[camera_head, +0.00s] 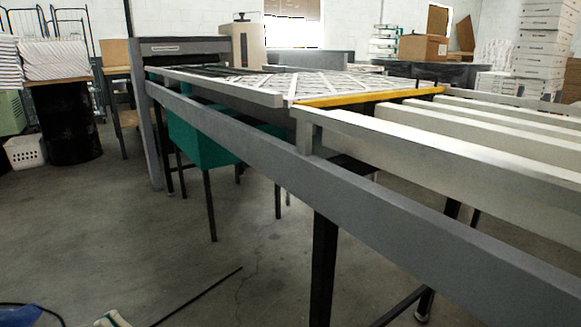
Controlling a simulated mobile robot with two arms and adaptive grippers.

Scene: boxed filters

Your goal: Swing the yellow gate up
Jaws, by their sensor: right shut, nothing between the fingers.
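The yellow gate (352,99) shows as a long, narrow yellow bar. It lies low and nearly level across the line, between the flat filter bed and the pale beams. A dark strip shows just below its near edge. I cannot make out its hinge. No fingers of my left or right gripper can be made out in the head view, and nothing is seen touching the gate.
A long grey rail (330,195) runs across the front, with pale beams (450,145) to the right. White-framed filters (310,83) lie behind the gate. A green bin (205,145) hangs below. Open floor (110,240) lies at left.

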